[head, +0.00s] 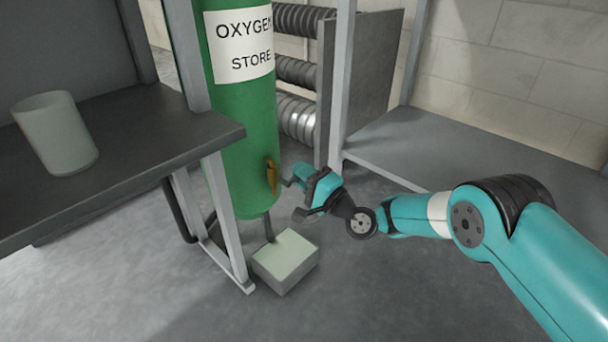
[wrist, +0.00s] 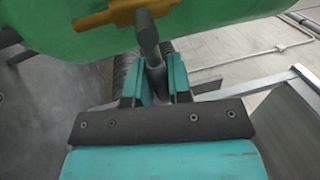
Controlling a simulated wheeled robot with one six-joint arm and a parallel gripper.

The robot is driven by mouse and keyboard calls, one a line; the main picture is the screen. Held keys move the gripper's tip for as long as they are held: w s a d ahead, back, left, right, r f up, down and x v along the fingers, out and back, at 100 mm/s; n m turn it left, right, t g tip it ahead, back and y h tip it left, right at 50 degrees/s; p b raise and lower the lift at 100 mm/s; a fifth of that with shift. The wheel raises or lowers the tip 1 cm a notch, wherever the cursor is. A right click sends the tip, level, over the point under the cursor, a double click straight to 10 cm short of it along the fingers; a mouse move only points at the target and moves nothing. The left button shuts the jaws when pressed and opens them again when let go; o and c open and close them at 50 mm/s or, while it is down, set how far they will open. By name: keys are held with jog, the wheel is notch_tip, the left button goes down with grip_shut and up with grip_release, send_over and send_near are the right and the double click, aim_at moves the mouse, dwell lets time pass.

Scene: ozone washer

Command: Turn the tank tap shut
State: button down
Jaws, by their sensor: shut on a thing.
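The green tank (head: 243,150) stands upright and bears a white label reading OXYGEN STORE. The brass tap (head: 271,177) sits low on its right side. In the wrist view the brass tap body (wrist: 118,14) crosses the top, against the green tank wall (wrist: 50,38). A dark grey tap lever (wrist: 148,38) comes down from it between my fingers. My gripper (wrist: 155,82) is shut on this lever. In the head view my gripper (head: 298,186) reaches the tap from the right, and its fingertips are small there. The lever's lower end is partly hidden by the fingers.
A dark table (head: 120,165) with a pale cup (head: 55,133) is left of the tank. A pale-topped block (head: 286,262) lies on the floor below the tank. A grey metal frame (head: 343,85) and a low shelf (head: 450,150) stand to the right. Coiled hoses (head: 297,70) are behind.

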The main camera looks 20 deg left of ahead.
jog(key=c, duration=1.1)
grip_release()
jog(key=shift+p+v, duration=8.7)
jog(key=shift+p, duration=2.1)
jog(key=shift+f, duration=0.1)
